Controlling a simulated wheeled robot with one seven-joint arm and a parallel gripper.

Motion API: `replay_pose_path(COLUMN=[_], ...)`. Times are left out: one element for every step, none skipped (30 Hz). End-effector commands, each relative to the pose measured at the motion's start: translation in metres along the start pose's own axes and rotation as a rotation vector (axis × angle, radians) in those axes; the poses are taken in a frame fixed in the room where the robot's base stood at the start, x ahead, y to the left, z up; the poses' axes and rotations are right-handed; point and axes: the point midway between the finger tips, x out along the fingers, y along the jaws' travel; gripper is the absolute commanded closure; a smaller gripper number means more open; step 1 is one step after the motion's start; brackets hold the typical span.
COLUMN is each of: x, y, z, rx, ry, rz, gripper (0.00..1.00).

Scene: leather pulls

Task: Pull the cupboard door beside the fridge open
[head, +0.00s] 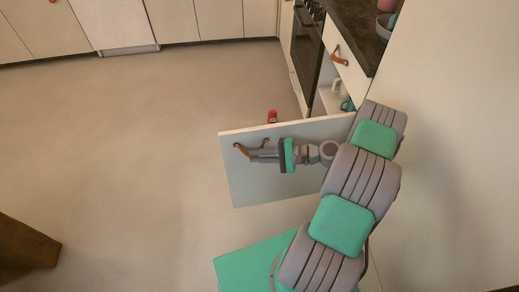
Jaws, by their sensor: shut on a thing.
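The cupboard door (270,190) is a pale flat panel, swung well out from the cabinet row on the right, so that the cupboard's inside (330,101) shows behind it. A brown leather pull (239,148) sits near the door's upper left, by its free edge. My gripper (256,154) is shut on this leather pull, with the arm reaching across the door from the right. The fingers partly hide the pull. My arm hides the door's right end and its hinge side.
A drawer with a leather pull (340,56) is above the open cupboard, beneath a dark countertop (355,35). White and teal crockery (347,104) shows inside. A small red object (272,116) is behind the door. A wooden piece (25,252) stands lower left. Open floor lies left.

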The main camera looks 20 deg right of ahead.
Motion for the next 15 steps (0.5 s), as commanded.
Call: replay_pose_path(x=[0.0012,0.0012,0.0013,0.0013,0.0013,0.0013,0.0013,0.0013,0.0013,0.0012,0.0010,0.0008,0.0006,0.0004,0.0002], y=[0.0047,0.0047,0.0048,0.0048,0.0048,0.0048,0.0048,0.0048,0.0047,0.0046,0.0043,0.0040,0.0037,0.0034,0.0031], z=[-0.0014,-0.0015,-0.0015,-0.0015,-0.0015,-0.0014,-0.0014,-0.0014,-0.0015,-0.0015,-0.0015,-0.0015,-0.0015,-0.0015,-0.0015], rx=[0.007,0.007,0.007,0.007,0.007,0.007,0.007,0.007,0.007,0.007,0.007,0.006,0.006,0.006,0.005], ry=[0.002,0.002,0.002,0.002,0.002,0.002,0.002,0.002,0.002,0.002,0.002,0.003,0.003,0.003,0.003], rz=[0.007,0.007,0.007,0.007,0.007,0.007,0.007,0.007,0.007,0.007,0.006,0.006,0.005,0.005,0.004], gripper=[1.00,1.00,1.00,1.00,1.00,1.00,1.00,0.85,0.82,0.79,0.77,0.73,0.71,0.69,0.66])
